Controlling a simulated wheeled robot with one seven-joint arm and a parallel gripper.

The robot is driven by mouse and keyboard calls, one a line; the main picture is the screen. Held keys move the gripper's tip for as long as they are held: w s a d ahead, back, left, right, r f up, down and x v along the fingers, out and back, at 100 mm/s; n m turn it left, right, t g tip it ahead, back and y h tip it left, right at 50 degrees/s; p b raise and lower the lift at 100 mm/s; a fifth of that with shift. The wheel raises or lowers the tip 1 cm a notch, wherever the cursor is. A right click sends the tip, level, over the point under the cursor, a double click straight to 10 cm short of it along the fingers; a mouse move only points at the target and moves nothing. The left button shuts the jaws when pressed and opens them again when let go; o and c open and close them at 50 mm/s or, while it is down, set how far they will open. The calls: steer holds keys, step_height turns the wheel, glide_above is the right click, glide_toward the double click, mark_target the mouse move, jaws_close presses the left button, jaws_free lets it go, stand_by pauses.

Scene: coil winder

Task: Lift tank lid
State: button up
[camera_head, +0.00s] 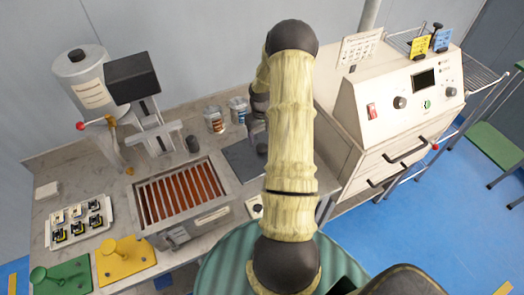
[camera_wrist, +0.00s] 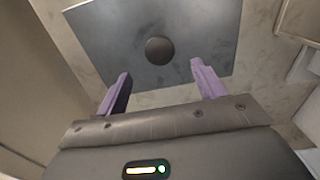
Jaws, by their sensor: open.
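The tank lid is a dark grey rectangular plate (camera_wrist: 205,30) with a round black knob (camera_wrist: 159,50) at its middle. In the head view the plate (camera_head: 239,157) shows on the worktop, right of a metal tank (camera_head: 226,188) with reddish-brown bars inside; my arm hides part of it. In the wrist view my gripper (camera_wrist: 161,70) is open, its two purple fingers apart and empty. The knob shows between and just beyond the fingertips, with no contact visible. I cannot tell the height gap. In the head view my arm mostly hides the gripper.
A white control cabinet (camera_head: 385,125) stands close right of the lid. Two jars (camera_head: 215,120) stand behind it. A winding machine (camera_head: 95,85), a white tray of small parts (camera_head: 80,225), and yellow (camera_head: 125,258) and green (camera_head: 62,276) plates are to the left.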

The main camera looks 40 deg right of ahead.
mark_target(262, 147)
steer(key=shift+f, duration=0.7)
steer(key=shift+f, duration=0.1)
steer(key=shift+s+f+p, duration=0.15)
steer(key=shift+f+p, duration=0.85)
steer(key=shift+f, duration=1.55)
steer(key=c, duration=1.4)
steer(key=shift+r, duration=0.2)
